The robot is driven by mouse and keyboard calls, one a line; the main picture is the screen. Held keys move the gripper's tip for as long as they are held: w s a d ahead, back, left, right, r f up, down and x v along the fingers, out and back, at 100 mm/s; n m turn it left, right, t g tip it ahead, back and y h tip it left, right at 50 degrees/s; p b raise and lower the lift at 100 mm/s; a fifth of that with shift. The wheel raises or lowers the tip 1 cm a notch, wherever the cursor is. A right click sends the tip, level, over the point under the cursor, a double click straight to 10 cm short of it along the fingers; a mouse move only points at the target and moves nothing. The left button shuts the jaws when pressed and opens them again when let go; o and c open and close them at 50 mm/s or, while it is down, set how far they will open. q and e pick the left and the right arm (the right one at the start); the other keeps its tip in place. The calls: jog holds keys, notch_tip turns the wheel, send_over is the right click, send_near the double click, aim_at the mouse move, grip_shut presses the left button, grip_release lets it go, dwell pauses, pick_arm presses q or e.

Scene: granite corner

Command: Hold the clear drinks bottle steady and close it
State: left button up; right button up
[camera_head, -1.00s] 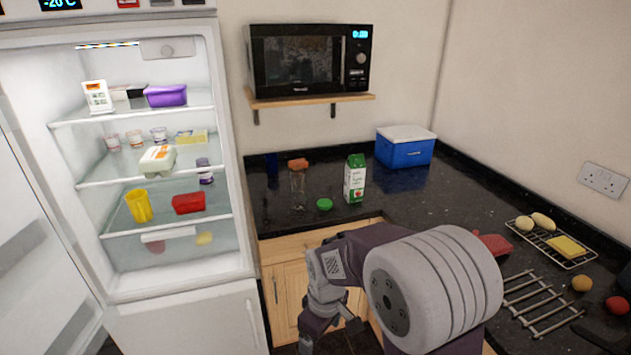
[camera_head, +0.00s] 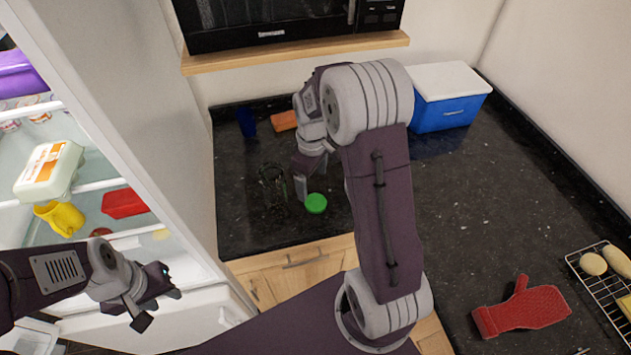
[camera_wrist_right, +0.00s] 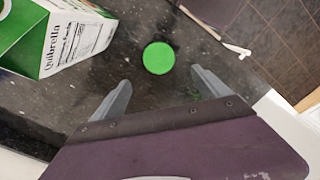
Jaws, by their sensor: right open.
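The clear bottle (camera_head: 272,188) stands on the dark counter in the head view. It is hard to see against the stone, and I cannot make out its mouth. A round green cap (camera_head: 316,203) lies on the counter just right of it. My right gripper (camera_head: 308,184) is over the counter beside the cap, pointing down. In the right wrist view its fingers (camera_wrist_right: 160,88) are apart and empty, with the cap (camera_wrist_right: 158,58) just beyond the gap between them. My left gripper (camera_head: 158,307) is open and empty in front of the fridge, well away from the bottle.
A green and white carton (camera_wrist_right: 75,42) stands near the cap in the wrist view; my right arm hides it in the head view. A blue cup (camera_head: 247,122) and an orange-brown block (camera_head: 284,121) are behind. A cool box (camera_head: 448,98) and red mitt (camera_head: 522,308) are right.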

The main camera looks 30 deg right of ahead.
aim_at(316, 202)
jog(key=f, duration=0.3)
jog(key=shift+s+d, duration=0.1)
jog(key=shift+s, duration=0.3)
jog(key=shift+f, duration=0.2)
jog(key=f, duration=0.2)
jog(key=f+p, duration=0.1)
jog(key=f, duration=0.1)
jog(key=shift+s+d+f, duration=0.1)
jog(key=shift+d+f, duration=0.1)
jog(key=shift+f, duration=0.45)
